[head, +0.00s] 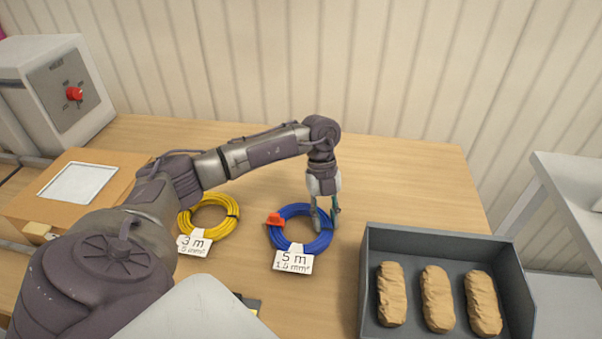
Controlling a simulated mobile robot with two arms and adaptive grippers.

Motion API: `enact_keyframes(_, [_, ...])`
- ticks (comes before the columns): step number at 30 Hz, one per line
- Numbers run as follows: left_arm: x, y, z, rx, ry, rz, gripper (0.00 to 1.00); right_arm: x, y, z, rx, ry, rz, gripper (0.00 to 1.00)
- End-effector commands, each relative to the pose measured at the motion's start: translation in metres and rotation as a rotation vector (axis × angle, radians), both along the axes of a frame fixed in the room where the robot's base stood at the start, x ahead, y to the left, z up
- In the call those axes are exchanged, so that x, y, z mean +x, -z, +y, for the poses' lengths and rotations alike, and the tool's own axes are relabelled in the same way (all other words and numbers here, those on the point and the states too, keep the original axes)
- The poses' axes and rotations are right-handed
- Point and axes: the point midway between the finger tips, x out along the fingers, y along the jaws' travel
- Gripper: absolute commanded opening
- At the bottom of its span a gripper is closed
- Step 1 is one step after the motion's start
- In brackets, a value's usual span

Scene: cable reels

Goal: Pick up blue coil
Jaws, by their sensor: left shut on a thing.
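The blue coil (286,241) lies on the wooden table in the head view, left of the grey tray. It has a white tag reading "5 m" at its front and a red piece (275,219) at its left side. My left gripper (325,226) points down at the coil's right side, with its fingers shut on the coil's band. The coil looks flat on the table. My right gripper is out of view.
A yellow coil (184,219) with a "3 m" tag lies left of the blue one. A grey tray (445,238) holding three brown wrapped bundles stands at the right. A cardboard-coloured box (118,172) and a grey machine with a red knob (74,94) are at the left.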

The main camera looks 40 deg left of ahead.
Motion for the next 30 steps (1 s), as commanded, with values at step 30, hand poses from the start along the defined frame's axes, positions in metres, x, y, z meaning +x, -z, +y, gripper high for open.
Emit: enact_keyframes(30, [-0.005, -0.045, -0.002, 0.001, 0.001, -0.002, 0.0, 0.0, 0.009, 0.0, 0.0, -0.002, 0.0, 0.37])
